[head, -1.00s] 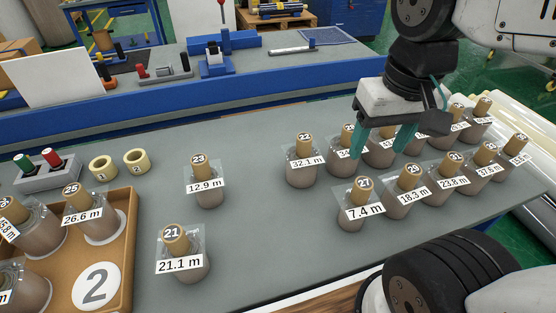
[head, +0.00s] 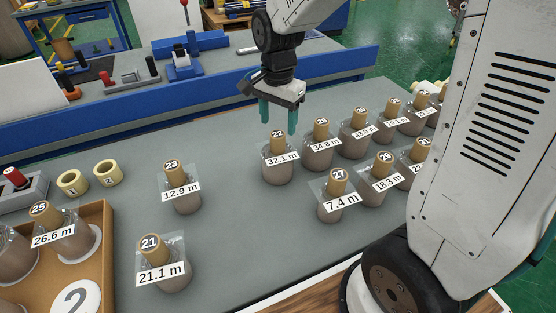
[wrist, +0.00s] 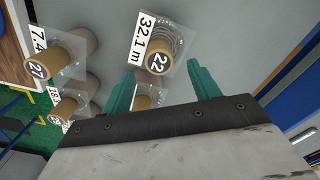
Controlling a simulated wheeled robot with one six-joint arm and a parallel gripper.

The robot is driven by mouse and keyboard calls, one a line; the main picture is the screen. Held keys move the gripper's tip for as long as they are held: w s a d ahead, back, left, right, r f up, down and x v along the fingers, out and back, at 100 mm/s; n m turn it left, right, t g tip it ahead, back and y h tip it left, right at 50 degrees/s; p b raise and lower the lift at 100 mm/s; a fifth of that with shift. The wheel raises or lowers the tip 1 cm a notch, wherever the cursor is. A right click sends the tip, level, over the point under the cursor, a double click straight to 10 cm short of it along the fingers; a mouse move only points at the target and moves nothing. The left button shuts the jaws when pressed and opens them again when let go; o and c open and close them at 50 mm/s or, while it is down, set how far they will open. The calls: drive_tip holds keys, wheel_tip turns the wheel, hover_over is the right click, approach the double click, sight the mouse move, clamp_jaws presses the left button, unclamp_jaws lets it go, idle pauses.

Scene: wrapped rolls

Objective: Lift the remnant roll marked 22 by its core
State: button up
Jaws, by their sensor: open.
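The remnant roll marked 22 (head: 278,160) stands upright on the grey table, wrapped in clear film with a "32.1 m" label and a tan core on top. It is at the left end of the back row. In the wrist view its core (wrist: 157,62) shows beyond the fingertips, near the middle. My gripper (head: 279,122) is open and empty, its two teal fingers pointing down above and just behind the roll's core. In the wrist view the fingers (wrist: 167,80) are apart, with the core ahead of the gap, not visibly touched.
Roll 26 (head: 320,150) stands close to the right, with more rolls beyond. Roll 27 (head: 333,198) is in front. Rolls 23 (head: 184,190) and 21 (head: 168,265) stand apart to the left. A blue rail (head: 150,120) runs behind.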

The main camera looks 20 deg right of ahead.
sight(277, 134)
wheel_tip(277, 134, down, 6)
drive_tip(key=shift+s+r, duration=0.1)
drive_tip(key=shift+a, duration=0.1)
clamp_jaws()
